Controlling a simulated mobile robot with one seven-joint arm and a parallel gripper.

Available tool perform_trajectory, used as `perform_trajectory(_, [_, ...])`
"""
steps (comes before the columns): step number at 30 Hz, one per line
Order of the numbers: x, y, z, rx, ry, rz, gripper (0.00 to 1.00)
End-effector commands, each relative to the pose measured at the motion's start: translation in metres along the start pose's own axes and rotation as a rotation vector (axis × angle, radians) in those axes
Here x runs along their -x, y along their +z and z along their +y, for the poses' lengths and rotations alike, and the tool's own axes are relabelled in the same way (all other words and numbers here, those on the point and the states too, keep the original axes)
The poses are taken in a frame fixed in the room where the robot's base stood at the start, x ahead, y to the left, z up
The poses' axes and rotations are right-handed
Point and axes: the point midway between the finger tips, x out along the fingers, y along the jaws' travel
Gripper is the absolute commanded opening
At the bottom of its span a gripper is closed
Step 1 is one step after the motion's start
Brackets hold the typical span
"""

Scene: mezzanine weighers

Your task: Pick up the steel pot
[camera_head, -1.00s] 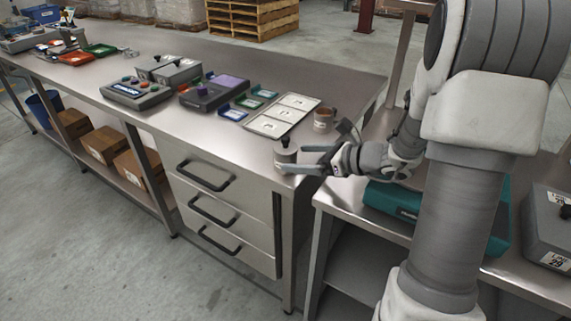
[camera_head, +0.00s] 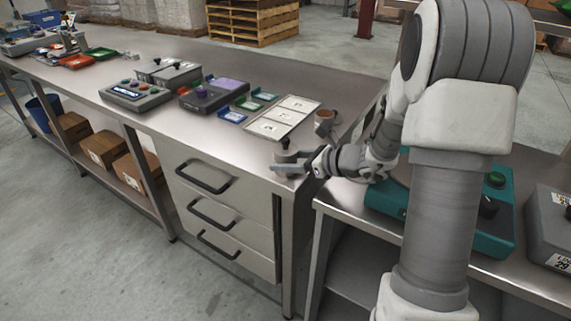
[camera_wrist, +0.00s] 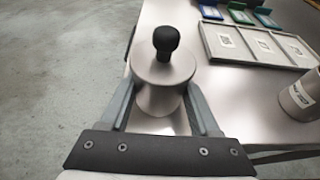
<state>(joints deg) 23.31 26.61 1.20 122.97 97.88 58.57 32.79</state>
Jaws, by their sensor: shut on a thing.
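The steel pot (camera_head: 285,157) is a small grey metal cylinder with a black knob on top. It stands upright at the near right corner of the steel bench, and I cannot tell whether it is clear of the top. In the wrist view the pot (camera_wrist: 160,82) sits between the two fingers. My gripper (camera_head: 290,167) reaches in from the right and is shut on the pot, with one finger on each side. The gripper also shows in the wrist view (camera_wrist: 162,106). The pot's lower part is partly hidden by the fingers.
A purple-topped box (camera_head: 230,84) is further left. A teal box (camera_head: 478,232) sits on the lower right bench.

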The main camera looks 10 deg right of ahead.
Motion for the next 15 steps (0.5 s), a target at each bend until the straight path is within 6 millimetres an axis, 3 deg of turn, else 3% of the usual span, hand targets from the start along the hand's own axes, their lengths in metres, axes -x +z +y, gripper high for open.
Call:
perform_trajectory(1, [0.0002, -0.0001, 0.0, 0.0, 0.0, 0.0, 0.2])
perform_trajectory(5, [0.0002, -0.0001, 0.0, 0.0, 0.0, 0.0, 0.0])
perform_trajectory(15, [0.0006, 0.0017, -0.0002, 0.001, 0.0, -0.002, 0.0])
